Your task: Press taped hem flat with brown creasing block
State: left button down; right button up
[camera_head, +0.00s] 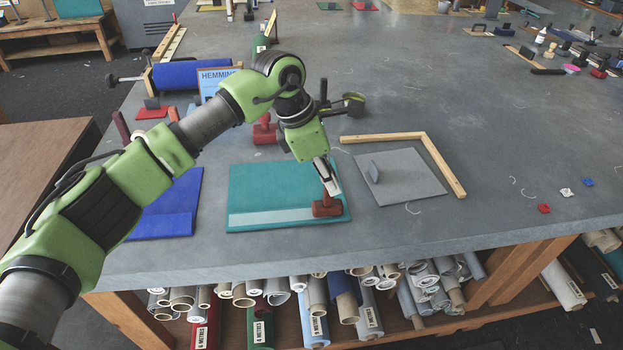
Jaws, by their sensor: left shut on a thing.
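A teal canvas sheet (262,185) lies on the grey worktable, with a pale taped hem (268,217) along its front edge. The brown creasing block (327,209) is at the right end of this hem, near the sheet's front right corner. My left gripper (329,188) points down and is shut on the upper part of the block. The fingers partly hide the block's top. I cannot tell how firmly its underside touches the hem. My right gripper is not in view.
A blue sheet (176,207) lies left of the teal one. A grey sheet (402,180) lies to the right, beside an L-shaped wooden square (441,163). Canvas rolls fill the shelf below.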

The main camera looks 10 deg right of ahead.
pick_arm(q)
jog(key=shift+d+f, duration=0.1)
jog(key=shift+d+b, duration=0.35)
jog(key=shift+d, duration=1.05)
notch_tip(320, 180, up, 7)
jog(key=p, duration=0.3)
